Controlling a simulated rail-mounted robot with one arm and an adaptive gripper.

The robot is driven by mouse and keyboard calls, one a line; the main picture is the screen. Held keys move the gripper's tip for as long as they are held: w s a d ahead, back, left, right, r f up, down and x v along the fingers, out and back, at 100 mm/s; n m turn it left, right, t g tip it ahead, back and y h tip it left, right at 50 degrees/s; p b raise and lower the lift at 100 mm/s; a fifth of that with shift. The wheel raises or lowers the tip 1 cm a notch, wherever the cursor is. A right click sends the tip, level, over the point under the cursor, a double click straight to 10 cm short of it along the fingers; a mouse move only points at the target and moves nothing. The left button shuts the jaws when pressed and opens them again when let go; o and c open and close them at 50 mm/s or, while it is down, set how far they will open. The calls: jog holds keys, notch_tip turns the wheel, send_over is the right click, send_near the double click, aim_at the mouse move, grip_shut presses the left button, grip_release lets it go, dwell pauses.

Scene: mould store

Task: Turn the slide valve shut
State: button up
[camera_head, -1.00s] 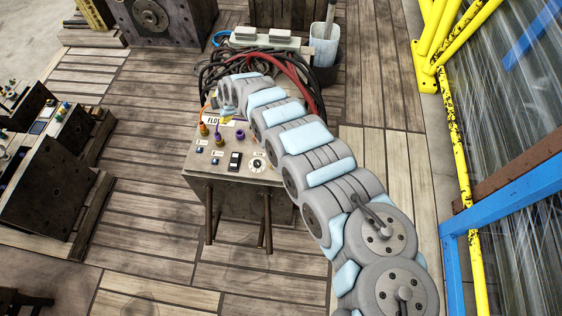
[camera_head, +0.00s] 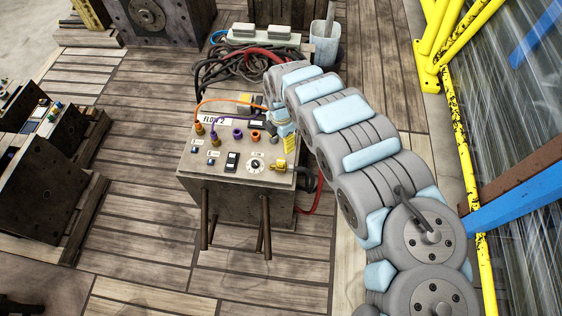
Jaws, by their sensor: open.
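A metal control box (camera_head: 222,176) stands at the centre, its sloped panel labelled FLOW 2. A yellow and brass fitting (camera_head: 279,166) sits at the panel's lower right corner, with a dark hose end beside it. It may be the slide valve, but it is too small to tell its handle position. My gripper (camera_head: 273,129) is at the end of my grey and light-blue arm, over the panel's upper right part and just above and left of the fitting. It is small and partly hidden by my wrist. I see nothing held in it; contact with the panel cannot be told.
Orange and purple cables plug into the panel's sockets (camera_head: 200,128). A dial (camera_head: 255,165) and switches sit lower. Black and red hoses (camera_head: 235,72) lie coiled behind, near a grey bin (camera_head: 323,45). Yellow and blue rails (camera_head: 465,150) border the right.

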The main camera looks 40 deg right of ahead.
aim_at(281, 161)
notch_tip(281, 161, down, 13)
jog(key=b, duration=0.3)
jog(key=shift+a, duration=0.1)
jog(key=shift+f, duration=0.25)
jog(key=shift+c, duration=0.3)
grip_shut()
